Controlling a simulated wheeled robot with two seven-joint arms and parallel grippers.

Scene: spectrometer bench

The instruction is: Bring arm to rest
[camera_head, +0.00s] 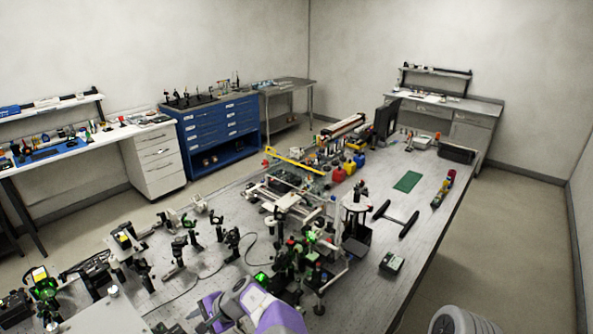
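A purple and pale grey part of one of my arms (252,306) shows at the bottom middle, in front of the bench (350,290). I cannot tell which arm it belongs to. I see no gripper fingertips in the head view. A crowded set of optical mounts (232,240) and posts stands on the bench just beyond the arm part, and some of it is hidden behind it.
A green mat (407,181), a black H-shaped piece (396,218) and a small dark box (392,262) lie on the bench's right half, with bare surface around them. A grey ribbed round object (456,320) shows bottom right. A blue drawer cabinet (215,130) stands behind.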

